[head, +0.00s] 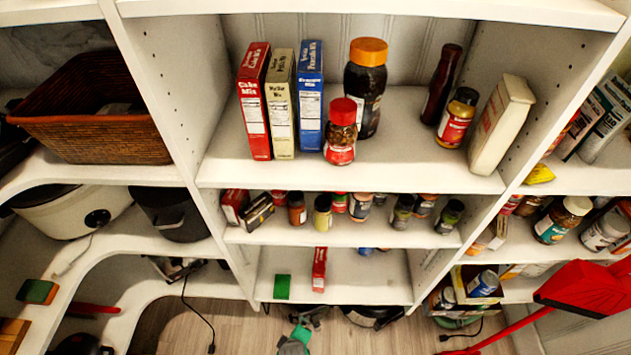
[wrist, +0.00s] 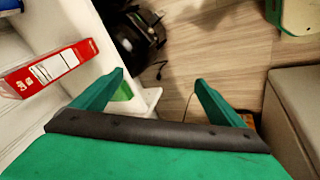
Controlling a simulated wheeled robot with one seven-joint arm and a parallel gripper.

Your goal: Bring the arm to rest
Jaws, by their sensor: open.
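My gripper (wrist: 158,88) shows in the wrist view with its two green fingers spread apart and nothing between them. Part of my arm's end, grey and green, shows at the bottom middle of the head view (head: 295,343), in front of the lowest middle shelf. A red box (wrist: 52,68) lies on a white shelf to the left of the fingers in the wrist view, apart from them. On the lowest middle shelf in the head view are a red box (head: 319,268) and a green box (head: 282,287).
White corner shelving (head: 350,290) surrounds the front, with boxes, jars and bottles above. A wicker basket (head: 95,137) and slow cooker (head: 75,215) stand at left. A red dustpan-like object (head: 588,290) is at right. Wooden floor (wrist: 215,60) lies below the fingers; a cable (head: 200,318) crosses the floor.

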